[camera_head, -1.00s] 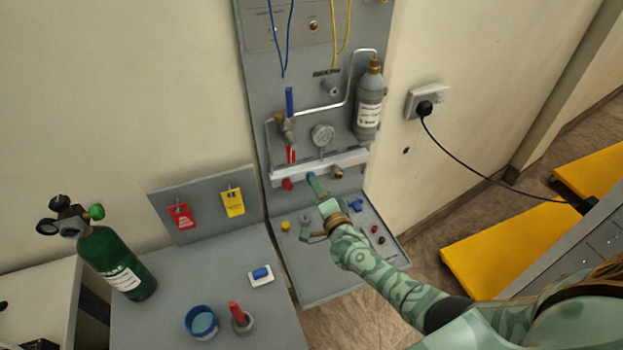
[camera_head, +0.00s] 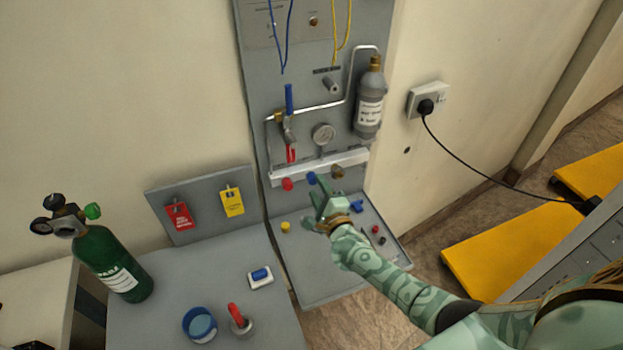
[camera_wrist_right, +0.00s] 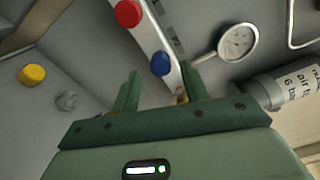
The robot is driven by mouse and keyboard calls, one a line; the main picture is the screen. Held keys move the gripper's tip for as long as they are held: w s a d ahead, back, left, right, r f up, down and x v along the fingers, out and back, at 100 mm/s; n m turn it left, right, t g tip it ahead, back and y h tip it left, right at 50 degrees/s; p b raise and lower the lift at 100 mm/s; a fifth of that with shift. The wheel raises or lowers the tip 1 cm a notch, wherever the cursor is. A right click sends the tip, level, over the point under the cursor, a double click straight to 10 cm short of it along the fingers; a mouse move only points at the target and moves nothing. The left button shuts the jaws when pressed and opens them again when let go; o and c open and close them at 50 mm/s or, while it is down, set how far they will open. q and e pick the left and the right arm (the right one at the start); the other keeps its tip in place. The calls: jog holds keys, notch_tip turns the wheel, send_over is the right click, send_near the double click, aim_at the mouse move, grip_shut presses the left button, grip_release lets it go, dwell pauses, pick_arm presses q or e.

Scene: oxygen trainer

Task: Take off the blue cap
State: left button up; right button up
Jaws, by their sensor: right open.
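The blue cap (camera_head: 311,178) sits on the front of the white manifold bar (camera_head: 325,168), between a red cap (camera_head: 287,184) and a brass fitting (camera_head: 338,172). It also shows in the right wrist view (camera_wrist_right: 162,64), still on the bar, just beyond and between the fingertips. My right gripper (camera_head: 322,192) is open and empty, just below and in front of the blue cap. In the right wrist view its two fingers (camera_wrist_right: 160,84) stand well apart, with no visible contact with the cap. My left gripper is not in view.
A gauge (camera_head: 323,134) and a grey cylinder (camera_head: 369,103) are mounted above the bar. Below is a grey shelf with a yellow cap (camera_head: 285,227) and other small parts. On the left table are a blue round container (camera_head: 199,325) and a green cylinder (camera_head: 113,264).

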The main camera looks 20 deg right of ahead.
jog(key=shift+f+m+b, duration=0.1)
jog(key=shift+m+b, duration=0.4)
jog(key=shift+m, duration=1.1)
jog(key=m+b, duration=0.1)
jog(key=m, duration=0.2)
jog(key=shift+m, duration=0.3)
jog(key=shift+m+b, duration=0.35)
jog(key=shift+m, duration=0.25)
